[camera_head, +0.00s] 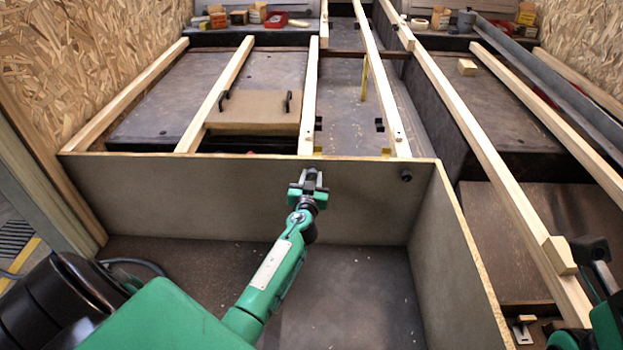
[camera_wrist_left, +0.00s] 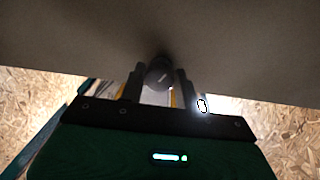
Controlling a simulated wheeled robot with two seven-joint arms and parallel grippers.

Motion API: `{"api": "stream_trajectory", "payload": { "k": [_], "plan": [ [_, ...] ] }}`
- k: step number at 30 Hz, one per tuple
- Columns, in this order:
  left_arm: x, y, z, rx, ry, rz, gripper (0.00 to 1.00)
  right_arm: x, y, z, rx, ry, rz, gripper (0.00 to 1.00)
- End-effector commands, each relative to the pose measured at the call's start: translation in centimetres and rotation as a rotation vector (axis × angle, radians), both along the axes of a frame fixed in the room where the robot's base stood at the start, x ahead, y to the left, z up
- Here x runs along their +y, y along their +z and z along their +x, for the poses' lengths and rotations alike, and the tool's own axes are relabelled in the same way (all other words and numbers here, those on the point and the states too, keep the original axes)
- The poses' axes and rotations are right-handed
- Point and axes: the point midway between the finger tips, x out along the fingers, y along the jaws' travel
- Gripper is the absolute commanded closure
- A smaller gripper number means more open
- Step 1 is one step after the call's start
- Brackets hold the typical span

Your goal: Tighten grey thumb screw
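A dark grey round thumb screw (camera_wrist_left: 160,73) sits on the grey panel (camera_wrist_left: 230,45) in the left wrist view, between the fingers of my left gripper (camera_wrist_left: 162,88). The fingers stand apart on either side of it, and no firm contact shows. In the head view my left gripper (camera_head: 312,178) points at the upper part of the front panel (camera_head: 230,195) and hides this screw. A second dark knob (camera_head: 407,176) sticks out of the same panel to the right. My right gripper (camera_head: 590,252) is dark and partly cut off at the right edge; its fingers are unclear.
Long wooden beams (camera_head: 470,135) run away behind the panel and on the right. A side panel (camera_head: 455,255) closes the right of the front bay, whose dark floor (camera_head: 350,290) is clear. A brown board with two black handles (camera_head: 254,108) lies among the beams. Small boxes (camera_head: 258,12) stand far back.

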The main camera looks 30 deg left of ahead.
Motion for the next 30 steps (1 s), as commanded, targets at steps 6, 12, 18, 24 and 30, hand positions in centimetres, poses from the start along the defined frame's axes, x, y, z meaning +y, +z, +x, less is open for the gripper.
{"api": "stream_trajectory", "payload": {
  "k": [6, 12, 18, 24, 30],
  "plan": [
    [-0.03, -0.01, -0.02, 0.0, 0.0, 0.001, 0.93, 0.0, 0.0, -0.02, -0.001, 0.001, 0.0, 0.64],
    [-0.03, 0.02, -0.02, 0.013, -0.001, 0.022, 0.93, -0.01, 0.06, -0.04, -0.002, 0.001, 0.001, 0.64],
    [-0.02, 0.08, -0.03, 0.062, 0.0, 0.102, 0.93, -0.09, 0.16, -0.06, -0.002, 0.0, 0.003, 0.64],
    [-0.02, 0.15, -0.04, 0.146, -0.001, 0.239, 0.93, -0.31, 0.14, -0.02, 0.002, -0.005, 0.009, 0.64],
    [-0.05, 0.23, -0.04, 0.245, -0.002, 0.401, 0.93, -0.54, 0.01, 0.23, 0.019, -0.014, 0.009, 0.64]
  ]
}}
